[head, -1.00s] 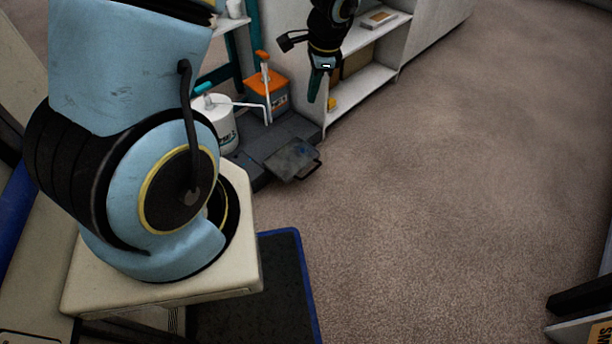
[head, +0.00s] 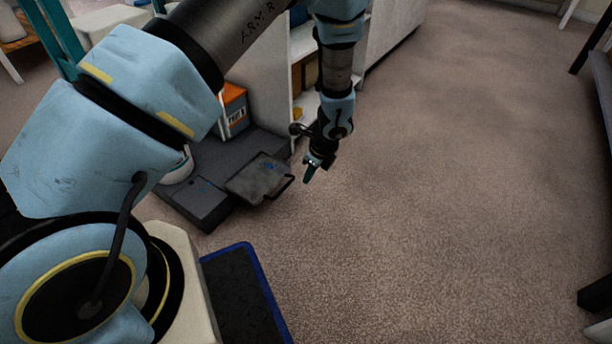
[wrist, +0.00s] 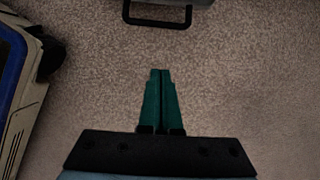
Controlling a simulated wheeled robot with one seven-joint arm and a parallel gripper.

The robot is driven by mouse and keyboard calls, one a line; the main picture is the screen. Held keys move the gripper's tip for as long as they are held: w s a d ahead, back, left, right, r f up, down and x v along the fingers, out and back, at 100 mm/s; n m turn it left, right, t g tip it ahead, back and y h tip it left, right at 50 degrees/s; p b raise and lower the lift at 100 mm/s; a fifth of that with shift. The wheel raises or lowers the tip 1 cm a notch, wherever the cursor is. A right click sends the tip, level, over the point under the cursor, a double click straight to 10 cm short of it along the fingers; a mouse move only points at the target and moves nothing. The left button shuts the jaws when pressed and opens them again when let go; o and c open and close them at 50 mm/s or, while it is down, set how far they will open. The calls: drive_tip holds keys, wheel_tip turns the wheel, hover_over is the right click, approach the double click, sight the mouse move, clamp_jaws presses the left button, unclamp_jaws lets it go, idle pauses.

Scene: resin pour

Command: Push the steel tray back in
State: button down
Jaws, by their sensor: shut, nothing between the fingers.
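The steel tray (head: 259,178) is a flat grey plate with blue smears, sticking out from a low dark platform in the head view. Its dark loop handle (head: 285,188) faces the open floor. In the wrist view the handle (wrist: 158,20) and a sliver of the tray (wrist: 180,2) show at the top edge. My gripper (head: 308,175) is just to the right of the handle, apart from it. In the wrist view its green fingers (wrist: 161,72) are shut together, empty, over bare carpet and pointing toward the handle.
The dark platform (head: 200,200) carries an orange container (head: 233,108) and a white one, mostly hidden by my arm. White shelving (head: 300,75) stands behind. A blue-edged dark mat (head: 240,290) lies in front. Carpet to the right is clear.

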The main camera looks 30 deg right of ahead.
drive_tip(key=w+a+f+b, duration=0.2)
drive_tip(key=w+f+b, duration=0.2)
drive_tip(key=w+f, duration=0.1)
drive_tip(key=shift+a+f, duration=0.4)
drive_tip(key=shift+f, duration=0.5)
drive_tip(key=p, duration=0.5)
hover_over(258, 174)
drive_tip(key=s+d, duration=0.1)
drive_tip(key=s, duration=0.1)
drive_tip(key=shift+s+d+r, duration=0.15)
drive_tip(key=shift+d, duration=0.05)
drive_tip(key=shift+w+a, duration=0.25)
drive_tip(key=shift+w, duration=0.2)
